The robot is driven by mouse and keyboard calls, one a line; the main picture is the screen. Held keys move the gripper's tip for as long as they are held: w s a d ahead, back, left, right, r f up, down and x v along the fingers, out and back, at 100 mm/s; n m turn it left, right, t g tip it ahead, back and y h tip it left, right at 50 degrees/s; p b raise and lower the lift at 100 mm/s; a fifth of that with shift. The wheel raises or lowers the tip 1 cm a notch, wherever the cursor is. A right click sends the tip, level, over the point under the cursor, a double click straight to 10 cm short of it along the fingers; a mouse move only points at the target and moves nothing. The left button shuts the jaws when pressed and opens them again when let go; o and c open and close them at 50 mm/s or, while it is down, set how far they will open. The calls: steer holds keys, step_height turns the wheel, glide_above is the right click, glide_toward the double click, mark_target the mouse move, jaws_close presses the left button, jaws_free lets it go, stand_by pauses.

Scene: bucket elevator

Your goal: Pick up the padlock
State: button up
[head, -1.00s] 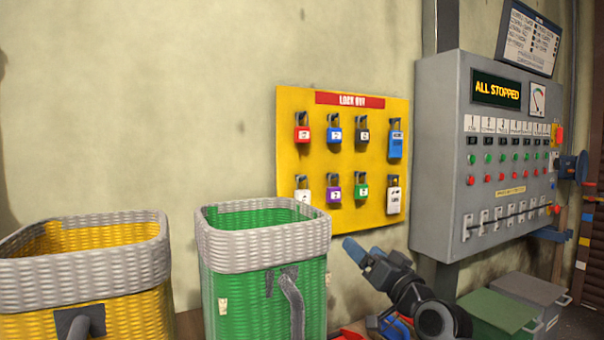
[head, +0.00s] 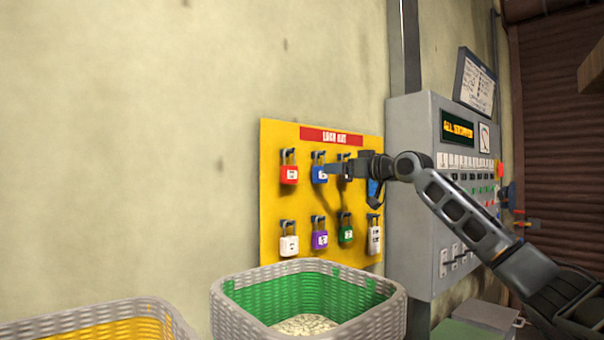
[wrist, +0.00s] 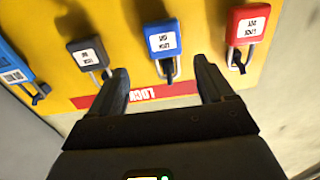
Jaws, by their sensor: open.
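Several padlocks hang on hooks on a yellow lock-out board (head: 300,205) on the wall. The blue padlock (head: 319,175) is in the top row, right of the red padlock (head: 289,174). My gripper (head: 330,170) is open in front of the board at the blue padlock and partly covers the black padlock beside it. In the wrist view, which shows the board upside down, the blue padlock (wrist: 161,40) lies just beyond and between the open fingertips (wrist: 162,72). The black padlock (wrist: 87,53) is by the left finger and the red one (wrist: 247,24) by the right. No contact is clear.
White (head: 289,245), purple (head: 320,240) and green (head: 346,234) padlocks hang in the bottom row. A woven green basket (head: 240,320) stands below the board, a yellow one (head: 90,325) to its left. A grey control panel (head: 407,190) stands right, behind my arm.

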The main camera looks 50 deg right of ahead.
mark_target(321, 168)
steer(key=x, duration=0.2)
steer(key=p+x, duration=0.1)
steer(key=x, duration=0.2)
steer(key=p+x, duration=0.1)
steer(key=x, duration=0.2)
steer(key=shift+a+r, duration=0.2)
steer(key=shift+a, duration=0.15)
steer(key=shift+c, duration=0.3)
steer(key=c, duration=1)
